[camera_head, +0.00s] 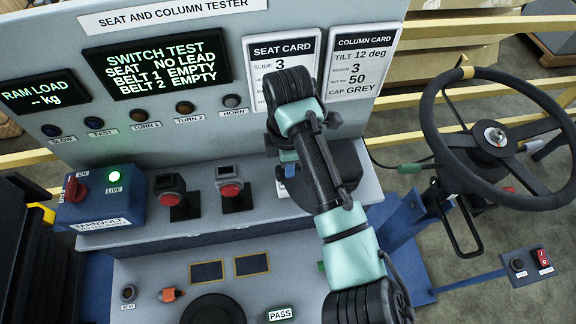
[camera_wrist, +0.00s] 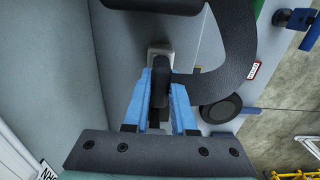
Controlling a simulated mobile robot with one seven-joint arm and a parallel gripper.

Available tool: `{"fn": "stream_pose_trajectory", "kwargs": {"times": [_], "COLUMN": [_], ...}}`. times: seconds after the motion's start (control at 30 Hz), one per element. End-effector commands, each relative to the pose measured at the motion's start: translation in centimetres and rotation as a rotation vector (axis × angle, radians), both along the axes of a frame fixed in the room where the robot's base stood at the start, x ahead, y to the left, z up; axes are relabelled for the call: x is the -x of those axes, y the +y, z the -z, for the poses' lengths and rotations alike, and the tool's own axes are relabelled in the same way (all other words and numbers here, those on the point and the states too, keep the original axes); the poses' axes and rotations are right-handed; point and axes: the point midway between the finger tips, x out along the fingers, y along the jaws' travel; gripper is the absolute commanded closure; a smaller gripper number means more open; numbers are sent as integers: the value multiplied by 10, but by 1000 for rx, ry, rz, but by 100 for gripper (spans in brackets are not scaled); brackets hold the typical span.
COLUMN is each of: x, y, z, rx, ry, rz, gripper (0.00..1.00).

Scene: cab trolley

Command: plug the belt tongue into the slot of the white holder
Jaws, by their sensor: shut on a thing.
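In the wrist view my gripper (camera_wrist: 160,78) has its blue fingers closed on a dark piece, the belt tongue's grip (camera_wrist: 160,90). Dark grey belt webbing (camera_wrist: 238,45) runs from beside the fingers and curves up to the right, with a small red and white tag (camera_wrist: 254,70). A pale grey piece (camera_wrist: 159,48) shows just beyond the fingertips; I cannot tell whether it is the tongue's metal or part of the holder. The slot is not visible.
Two buckles with red buttons, left (camera_head: 171,196) and right (camera_head: 230,187), stand on the bench ledge left of my arm. A blue power box (camera_head: 103,204) is farther left. The steering wheel (camera_head: 495,136) stands at the right. The tester panel (camera_head: 290,20) rises behind.

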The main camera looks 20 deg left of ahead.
Motion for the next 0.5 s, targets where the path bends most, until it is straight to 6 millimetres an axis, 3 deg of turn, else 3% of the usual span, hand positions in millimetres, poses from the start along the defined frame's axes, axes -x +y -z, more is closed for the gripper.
{"fn": "stream_pose_trajectory", "kwargs": {"times": [0.5], "x": [0], "y": [0], "z": [2], "rx": [0], "ry": [0], "rz": [0], "gripper": [100]}}
